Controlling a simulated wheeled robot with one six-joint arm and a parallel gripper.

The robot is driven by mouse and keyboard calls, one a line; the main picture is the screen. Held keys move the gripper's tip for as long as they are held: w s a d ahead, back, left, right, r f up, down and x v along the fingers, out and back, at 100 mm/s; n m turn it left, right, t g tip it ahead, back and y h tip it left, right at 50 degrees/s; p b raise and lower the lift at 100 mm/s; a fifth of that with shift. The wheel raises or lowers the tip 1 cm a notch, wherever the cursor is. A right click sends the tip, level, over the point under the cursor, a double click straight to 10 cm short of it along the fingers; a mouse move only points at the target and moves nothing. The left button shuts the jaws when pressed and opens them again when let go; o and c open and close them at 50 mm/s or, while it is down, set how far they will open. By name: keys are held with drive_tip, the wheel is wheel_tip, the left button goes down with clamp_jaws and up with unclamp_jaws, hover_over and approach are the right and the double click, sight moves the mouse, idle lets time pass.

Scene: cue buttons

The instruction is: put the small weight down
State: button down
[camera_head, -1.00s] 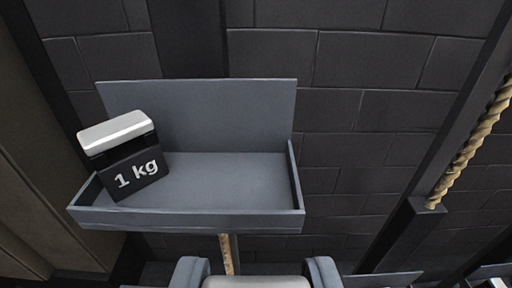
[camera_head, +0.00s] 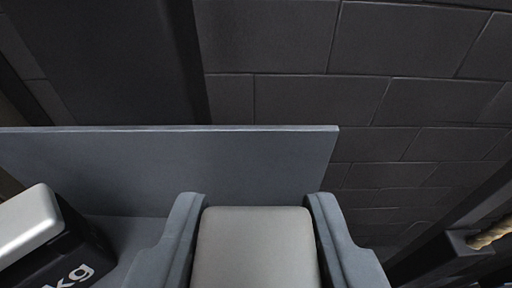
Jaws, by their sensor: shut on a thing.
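My gripper (camera_head: 256,215) is at the bottom centre, its two grey fingers shut on a block with a pale grey top, the small weight (camera_head: 256,250). Only the top of this weight shows; its front and underside are hidden. It is in front of the back panel of a grey tray (camera_head: 240,165), over the tray's right part as seen. I cannot tell whether it touches the tray floor. Another weight (camera_head: 50,240), black with a pale top and "kg" lettering, stands in the tray at the lower left, apart from my gripper.
A dark brick wall (camera_head: 320,100) rises behind the tray. A dark vertical post (camera_head: 120,60) stands behind it at the left. A rope (camera_head: 490,236) and a dark beam are at the right edge. Some bare tray floor lies between the black weight and my gripper.

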drive_tip(key=shift+w, duration=1.65)
drive_tip(key=shift+f, duration=1.65)
drive_tip(key=shift+f, duration=0.1)
drive_tip(key=c, duration=1)
unclamp_jaws()
drive_tip(key=shift+f, duration=0.1)
drive_tip(key=shift+s+r, duration=0.2)
drive_tip(key=shift+s, duration=0.05)
drive_tip(key=v, duration=1.1)
drive_tip(key=shift+s, duration=0.25)
